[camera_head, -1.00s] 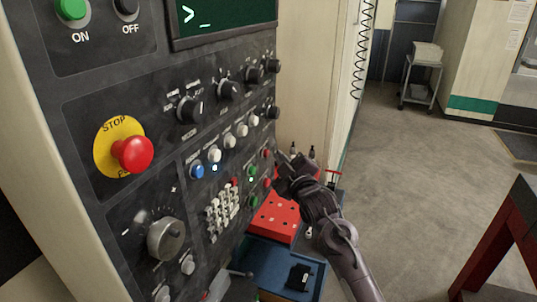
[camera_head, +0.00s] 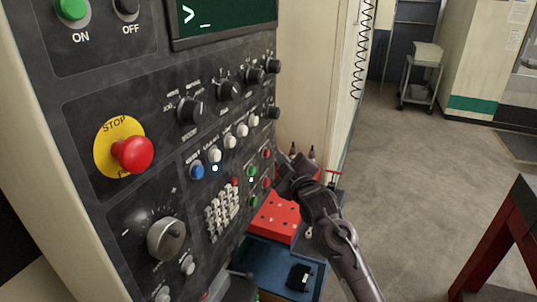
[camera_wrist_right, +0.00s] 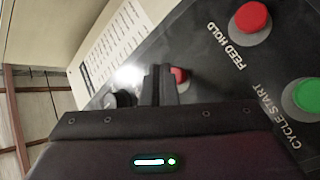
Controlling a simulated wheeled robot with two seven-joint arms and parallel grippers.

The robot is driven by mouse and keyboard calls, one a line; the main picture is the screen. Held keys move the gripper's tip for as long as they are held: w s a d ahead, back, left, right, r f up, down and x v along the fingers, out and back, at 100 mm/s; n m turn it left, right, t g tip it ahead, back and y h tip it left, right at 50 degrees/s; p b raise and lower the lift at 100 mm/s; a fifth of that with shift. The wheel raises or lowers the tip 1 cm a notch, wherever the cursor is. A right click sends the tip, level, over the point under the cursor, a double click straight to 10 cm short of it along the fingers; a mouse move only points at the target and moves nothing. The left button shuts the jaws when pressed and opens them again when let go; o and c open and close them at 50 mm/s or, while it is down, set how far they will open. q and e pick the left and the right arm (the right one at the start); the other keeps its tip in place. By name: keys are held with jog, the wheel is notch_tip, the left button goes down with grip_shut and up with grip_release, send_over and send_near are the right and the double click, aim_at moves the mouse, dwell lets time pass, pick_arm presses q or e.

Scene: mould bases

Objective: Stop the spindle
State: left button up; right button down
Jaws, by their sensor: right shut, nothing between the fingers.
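The control panel (camera_head: 150,90) fills the left of the head view. Its right part has small red buttons, an upper one (camera_head: 265,153) and a lower one (camera_head: 267,183), and green buttons beside them. My right gripper (camera_head: 280,163) is close to this right edge, its fingers together and empty. In the right wrist view the shut fingertips (camera_wrist_right: 160,72) are close to a red button (camera_wrist_right: 181,75), which they partly cover; I cannot tell whether they touch. That button's label is not readable. My left gripper is not in view.
A red FEED HOLD button (camera_wrist_right: 250,18) and a green CYCLE START button (camera_wrist_right: 305,96) are to the right in the wrist view. A large red emergency stop (camera_head: 132,154) sits further left on the panel. A red block (camera_head: 277,215) lies below my gripper. Open floor lies right.

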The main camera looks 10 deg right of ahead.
dwell(0.7)
jog(key=shift+w+a, duration=0.25)
jog(key=shift+a, duration=0.1)
jog(key=shift+w+a, duration=0.2)
jog(key=shift+a, duration=0.15)
dwell(0.7)
jog(key=shift+d, duration=0.1)
jog(key=shift+s+d, duration=0.45)
jog(key=shift+d, duration=0.15)
jog(key=shift+s+d+p, duration=0.5)
jog(key=shift+s+d, duration=0.2)
jog(key=shift+d, duration=0.35)
jog(key=shift+s+d+p, duration=0.45)
jog(key=shift+s+d, duration=0.25)
jog(key=shift+d, duration=0.3)
